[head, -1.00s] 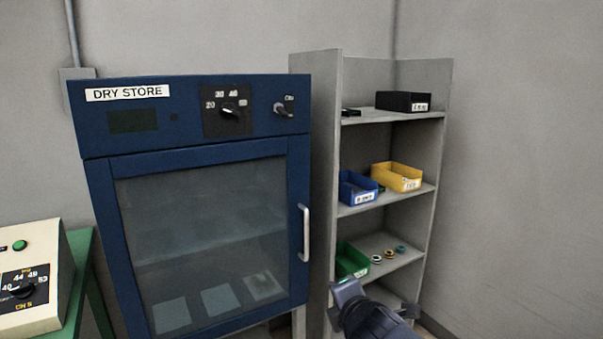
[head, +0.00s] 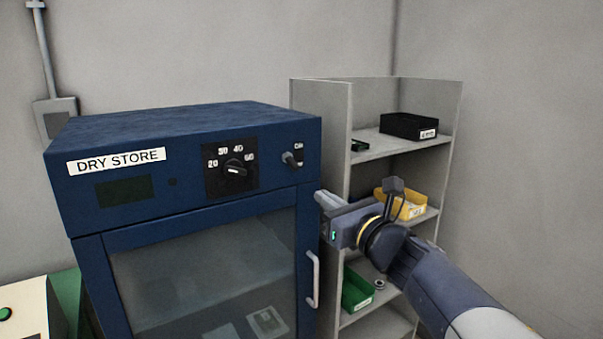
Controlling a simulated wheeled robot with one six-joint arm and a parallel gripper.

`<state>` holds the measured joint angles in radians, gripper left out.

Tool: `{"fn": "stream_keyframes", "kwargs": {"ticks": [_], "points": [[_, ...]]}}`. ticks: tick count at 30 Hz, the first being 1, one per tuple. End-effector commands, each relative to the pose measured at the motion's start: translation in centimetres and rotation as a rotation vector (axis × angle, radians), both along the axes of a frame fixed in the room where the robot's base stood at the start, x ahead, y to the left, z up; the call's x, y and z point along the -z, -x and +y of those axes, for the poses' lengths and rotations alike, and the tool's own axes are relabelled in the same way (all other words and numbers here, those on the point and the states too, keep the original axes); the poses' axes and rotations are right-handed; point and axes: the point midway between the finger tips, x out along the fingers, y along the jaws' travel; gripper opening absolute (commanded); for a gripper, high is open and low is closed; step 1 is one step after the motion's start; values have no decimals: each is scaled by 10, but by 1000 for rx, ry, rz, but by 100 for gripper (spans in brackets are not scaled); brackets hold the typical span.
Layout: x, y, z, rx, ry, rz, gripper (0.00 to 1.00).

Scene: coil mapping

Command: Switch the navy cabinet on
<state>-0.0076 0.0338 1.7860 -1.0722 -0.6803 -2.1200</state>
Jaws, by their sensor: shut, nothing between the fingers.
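The navy cabinet (head: 190,122), labelled DRY STORE, stands left of centre in the head view. Its glass door (head: 200,275) is closed. On its top panel are a black dial (head: 235,171) with numbers around it and, at the right end, a small toggle switch (head: 290,158) with a partly hidden label above it. The display (head: 125,190) is dark. My gripper (head: 322,198) is shut and empty. It is just right of the cabinet's front, below and to the right of the switch, apart from it in the picture.
The door handle (head: 314,280) sticks out below my gripper. A grey shelf unit (head: 322,120) beside the cabinet holds a black bin (head: 408,126), a yellow bin (head: 412,206) and a green bin (head: 357,290). A beige device (head: 22,310) stands at the lower left.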

Motion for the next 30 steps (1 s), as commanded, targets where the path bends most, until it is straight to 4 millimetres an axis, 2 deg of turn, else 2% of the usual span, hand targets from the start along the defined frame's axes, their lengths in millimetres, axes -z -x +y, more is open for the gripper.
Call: {"fn": "stream_keyframes", "kwargs": {"ticks": [6, 10, 21, 30], "points": [[0, -1, 1, 1, -2, 3, 0], [-2, -9, 6, 0, -4, 3, 0], [-8, -57, 39, -1, -3, 6, 0], [-10, -81, 54, 2, -3, 3, 0]]}}
